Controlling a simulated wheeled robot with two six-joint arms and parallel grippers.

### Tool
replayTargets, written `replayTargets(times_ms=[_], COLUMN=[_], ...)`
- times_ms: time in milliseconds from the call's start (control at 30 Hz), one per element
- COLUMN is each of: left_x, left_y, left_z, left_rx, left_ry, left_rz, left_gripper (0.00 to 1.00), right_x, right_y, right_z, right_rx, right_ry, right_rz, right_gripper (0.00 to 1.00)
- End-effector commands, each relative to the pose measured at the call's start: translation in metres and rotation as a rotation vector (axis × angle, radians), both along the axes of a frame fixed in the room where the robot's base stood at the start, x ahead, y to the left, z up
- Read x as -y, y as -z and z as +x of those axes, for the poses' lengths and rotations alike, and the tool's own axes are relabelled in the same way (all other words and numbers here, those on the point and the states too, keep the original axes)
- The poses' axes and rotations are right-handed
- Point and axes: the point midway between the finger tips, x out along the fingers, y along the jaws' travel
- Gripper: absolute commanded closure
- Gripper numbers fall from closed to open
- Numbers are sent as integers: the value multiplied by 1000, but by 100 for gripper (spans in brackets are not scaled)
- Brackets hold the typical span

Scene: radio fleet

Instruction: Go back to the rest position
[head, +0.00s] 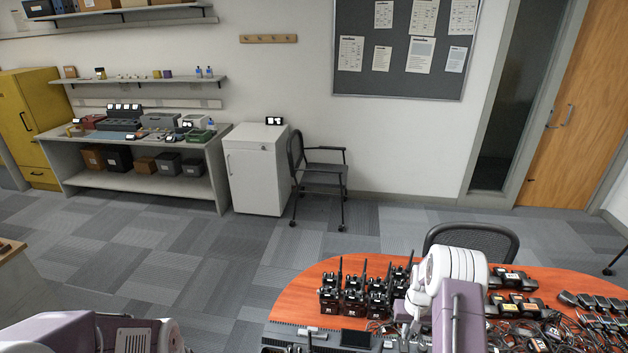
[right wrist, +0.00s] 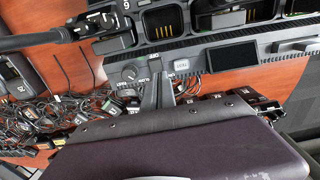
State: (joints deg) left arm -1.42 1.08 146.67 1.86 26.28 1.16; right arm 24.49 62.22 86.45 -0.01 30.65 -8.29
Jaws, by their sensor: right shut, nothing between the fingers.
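My right arm (head: 455,285) reaches over the orange-brown table (head: 310,290) in the head view. My right gripper (right wrist: 158,90) shows in the right wrist view with its narrow grey fingers together and nothing between them. It is in front of a grey charging unit (right wrist: 190,64) with a small dark screen and a knob; I cannot tell if it touches. Part of my left arm (head: 90,335) is at the lower left of the head view; its gripper is out of the picture.
Several black radios (head: 355,300) stand upright on the table. Batteries (head: 515,305) and tangled cables (right wrist: 60,118) lie to the right in the head view. A black chair (head: 470,235) stands behind the table. The carpeted floor (head: 220,265) left of the table is clear.

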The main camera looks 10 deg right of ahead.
Motion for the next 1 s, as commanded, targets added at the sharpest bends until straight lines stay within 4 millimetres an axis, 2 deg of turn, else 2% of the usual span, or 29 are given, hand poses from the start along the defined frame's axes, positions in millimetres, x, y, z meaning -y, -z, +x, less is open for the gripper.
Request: replayTargets(times_ms=[67, 100, 167, 233, 267, 367, 400, 467, 500, 600, 700, 767, 1000], left_x=[0, 0, 0, 0, 0, 0, 0, 0, 0, 0, 0, 0, 0], left_y=[18, 29, 45, 60, 66, 86, 93, 100, 102, 99, 97, 97, 97], left_z=[0, 0, 0, 0, 0, 0, 0, 0, 0, 0, 0, 0, 0], left_rx=[0, 0, -1, -1, -1, -1, -1, -1, -1, -1, 0, 0, 0], left_ry=[0, 0, 0, 0, 0, 0, 0, 0, 0, 0, 0, 0, 0], left_rz=[0, 0, 0, 0, 0, 0, 0, 0, 0, 0, 0, 0, 0], left_gripper=[64, 64, 64, 64, 64, 64, 64, 64, 64, 64, 64, 64, 64], right_x=[-11, -24, -51, -87, -102, -148, -163, -179, -186, -189, -188, -188, -188], right_y=[-17, -33, -59, -85, -94, -114, -117, -116, -113, -103, -91, -87, -88], right_z=[32, 46, 55, 48, 41, 0, -23, -60, -85, -135, -161, -169, -166], right_rx=[72, 114, 161, 199, 212, 239, 241, 234, 220, 161, 102, 87, 93], right_ry=[-50, -88, -148, -212, -237, -303, -325, -343, -347, -322, -293, -279, -258], right_rz=[-31, -46, -58, -62, -61, -50, -43, -31, -23, -7, 3, 7, 7], right_gripper=[100, 100, 100, 100, 100, 100, 100, 100, 100, 100, 100, 100, 100])
